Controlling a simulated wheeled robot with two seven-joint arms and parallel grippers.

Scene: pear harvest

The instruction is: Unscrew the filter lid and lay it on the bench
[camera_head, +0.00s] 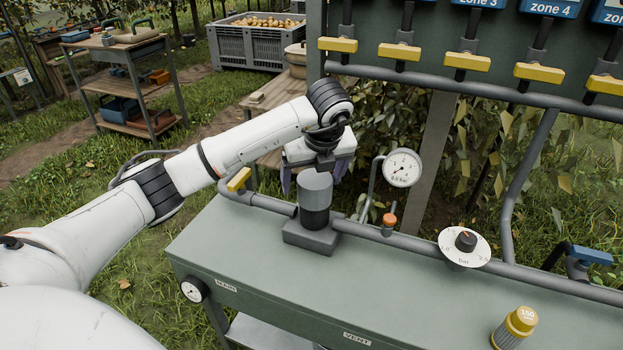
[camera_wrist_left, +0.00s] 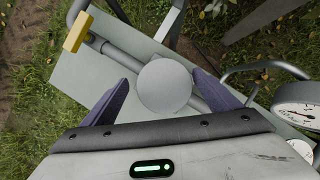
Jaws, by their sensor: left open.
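The filter on the green bench (camera_head: 245,250) has a dark body (camera_head: 314,218) and a grey lid (camera_head: 316,186) on top. In the left wrist view the lid (camera_wrist_left: 164,86) shows from above as a round grey disc. My left gripper (camera_wrist_left: 158,92) is open, with one purple finger on each side of the lid and visible gaps between. In the head view the gripper (camera_head: 314,178) is just above and behind the lid, its fingers partly hidden. Whether the fingertips reach down past the lid's rim I cannot tell. My right gripper is not in view.
A pressure gauge (camera_head: 403,168) on a bent pipe stands right of the filter. A bar dial (camera_head: 466,243) and a yellow-capped cartridge (camera_head: 514,327) are further right. A yellow-handled valve (camera_head: 239,180) is to the left. The bench top's front middle is clear.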

